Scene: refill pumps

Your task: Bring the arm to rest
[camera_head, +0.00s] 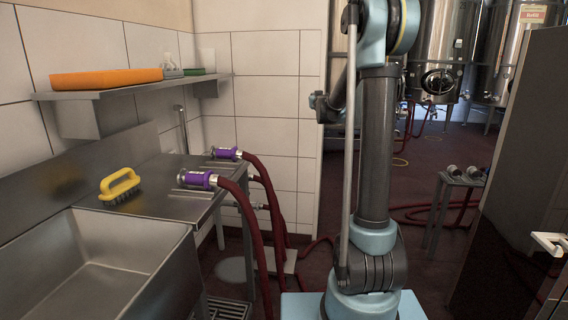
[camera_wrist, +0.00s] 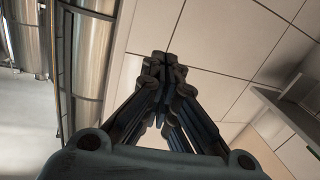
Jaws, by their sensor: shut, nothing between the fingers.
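My arm (camera_head: 374,150) stands upright on its light blue base in the head view, right of the sink counter. My gripper (camera_wrist: 165,65) shows in the wrist view with its dark fingers together, shut and empty. In the head view a dark end part of my arm (camera_head: 325,106) shows left of the upright link, in front of the tiled wall, but the fingertips cannot be made out there. The wrist view looks past the fingers at wall tiles, with steel tanks at the left. Nothing touches the gripper.
A steel sink (camera_head: 95,262) and counter stand at the left, with a yellow brush (camera_head: 120,187) and two purple hose couplings (camera_head: 199,180). A shelf (camera_head: 140,86) holds an orange item (camera_head: 106,79). Red hoses (camera_head: 262,240) hang to the floor. A dark panel (camera_head: 515,150) stands close at the right.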

